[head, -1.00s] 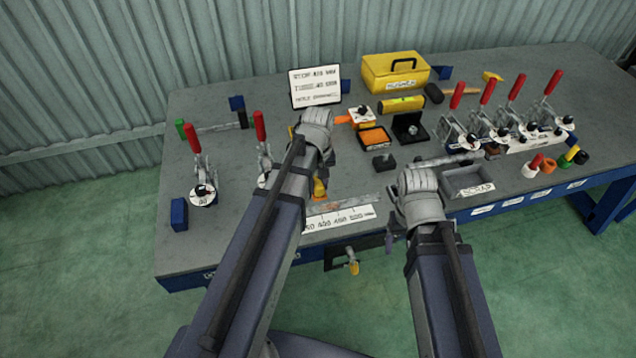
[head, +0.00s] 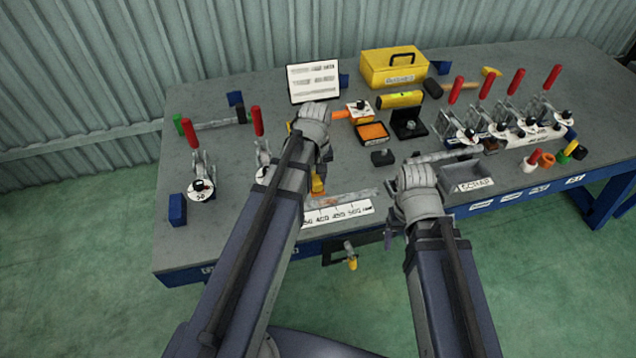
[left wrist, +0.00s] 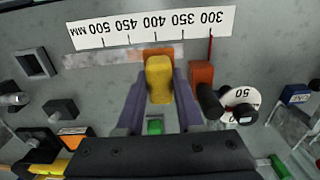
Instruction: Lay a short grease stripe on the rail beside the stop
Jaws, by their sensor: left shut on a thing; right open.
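In the left wrist view my left gripper (left wrist: 158,88) is shut on a yellow block-like applicator (left wrist: 159,80), which stands over the metal rail (left wrist: 110,56). An orange patch (left wrist: 158,52) shows at its front end, on or just above the rail; I cannot tell whether it is the tip or grease. A red-orange block (left wrist: 201,73), perhaps the stop, sits close beside the right finger. The rail also shows in the head view (head: 350,198), where my arm hides most of the left gripper. My right gripper (head: 390,238) is open and empty at the bench's front edge, partly hidden by its wrist.
A white scale (left wrist: 150,27) runs along the rail. A toggle clamp with a "50" plate (left wrist: 240,97) stands close on the right.

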